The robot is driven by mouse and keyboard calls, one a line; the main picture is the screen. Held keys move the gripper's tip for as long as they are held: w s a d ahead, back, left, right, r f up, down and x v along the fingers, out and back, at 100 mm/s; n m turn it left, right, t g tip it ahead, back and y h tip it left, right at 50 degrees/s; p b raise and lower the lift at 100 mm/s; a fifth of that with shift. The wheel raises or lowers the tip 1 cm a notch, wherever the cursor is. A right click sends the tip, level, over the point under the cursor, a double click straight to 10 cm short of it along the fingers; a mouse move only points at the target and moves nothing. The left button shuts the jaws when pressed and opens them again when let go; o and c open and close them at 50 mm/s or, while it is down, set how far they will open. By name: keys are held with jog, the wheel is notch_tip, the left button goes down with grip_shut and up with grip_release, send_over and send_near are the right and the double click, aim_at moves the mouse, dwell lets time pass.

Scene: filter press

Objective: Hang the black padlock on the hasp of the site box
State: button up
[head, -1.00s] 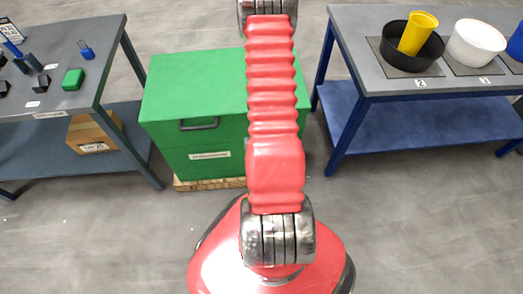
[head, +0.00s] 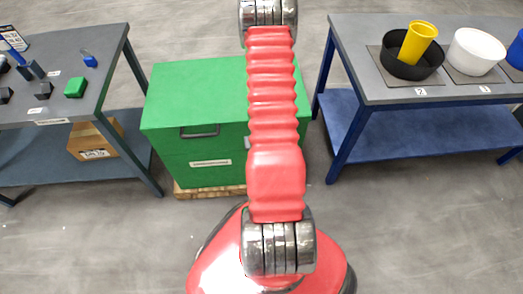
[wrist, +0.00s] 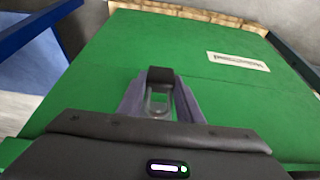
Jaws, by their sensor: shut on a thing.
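My gripper (wrist: 160,100) shows in the wrist view with its two grey fingers shut on the black padlock (wrist: 160,74). The padlock's dark body is at the fingertips, and its metal shackle shows between the fingers. The green site box (wrist: 110,85) fills the background of the wrist view, behind the padlock. In the head view the site box (head: 165,95) stands ahead, partly covered by my red arm. I cannot make out the hasp in either view. My gripper does not show in the head view.
The box has a grey handle (head: 200,132) and stands on a wooden pallet (head: 200,192). A left table (head: 105,30) holds a blue padlock (head: 89,60), a green block (head: 75,87) and dark items. A right table (head: 440,96) holds several containers.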

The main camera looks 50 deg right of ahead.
jog(key=shift+w+d, duration=0.5)
jog(key=shift+d, duration=0.1)
jog(key=shift+w+d+f, duration=0.45)
jog(key=shift+f, duration=0.1)
jog(key=o, duration=1.3)
jog(key=shift+c, duration=0.2)
jog(key=v, duration=1.3)
jog(key=shift+a+r, duration=0.15)
jog(key=shift+r, duration=0.15)
jog(key=shift+s, duration=0.15)
